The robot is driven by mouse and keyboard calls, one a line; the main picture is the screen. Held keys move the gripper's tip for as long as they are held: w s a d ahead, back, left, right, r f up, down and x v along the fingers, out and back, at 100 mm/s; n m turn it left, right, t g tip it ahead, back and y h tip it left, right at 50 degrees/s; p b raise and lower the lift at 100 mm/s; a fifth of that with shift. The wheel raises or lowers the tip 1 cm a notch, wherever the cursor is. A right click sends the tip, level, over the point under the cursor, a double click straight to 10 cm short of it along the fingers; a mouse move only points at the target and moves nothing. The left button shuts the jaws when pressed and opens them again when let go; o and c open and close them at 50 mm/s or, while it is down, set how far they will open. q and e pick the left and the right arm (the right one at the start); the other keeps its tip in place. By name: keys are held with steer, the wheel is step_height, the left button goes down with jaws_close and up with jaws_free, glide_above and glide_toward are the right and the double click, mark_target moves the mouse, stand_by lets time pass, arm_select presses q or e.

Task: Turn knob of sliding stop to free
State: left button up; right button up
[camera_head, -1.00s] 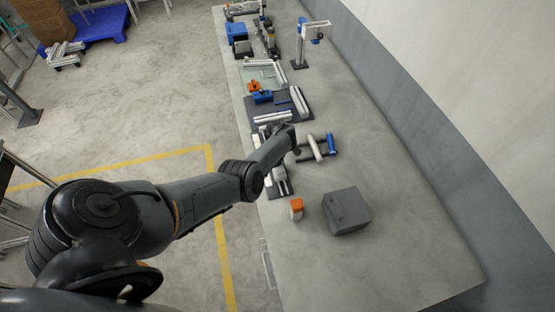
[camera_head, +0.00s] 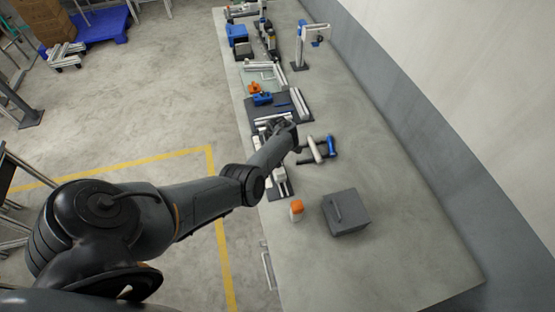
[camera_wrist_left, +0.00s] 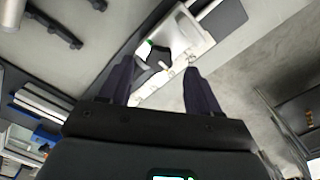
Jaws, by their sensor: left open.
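My left gripper (camera_wrist_left: 157,76) is open in the left wrist view, with its two dark fingers apart. Between and just beyond the fingertips is a dark knob-like part (camera_wrist_left: 153,64), with a small green patch beside it. It sits on a silver, rail-like fixture (camera_wrist_left: 195,44), which appears to be the sliding stop. I cannot tell whether a finger touches the knob, nor its setting. In the head view my left gripper (camera_head: 285,129) is over the fixture near the bench's left edge, and my wrist hides most of it. My right gripper is not in view.
On the bench (camera_head: 400,240), a grey box (camera_head: 346,212) and an orange-topped container (camera_head: 297,210) stand nearer. A dark plate (camera_head: 270,112) with blue parts lies beyond. The bench's right front is clear.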

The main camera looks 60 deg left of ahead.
arm_select(q)
step_height(320, 180, up, 8)
steer(key=p, duration=0.2)
stand_by(0.5)
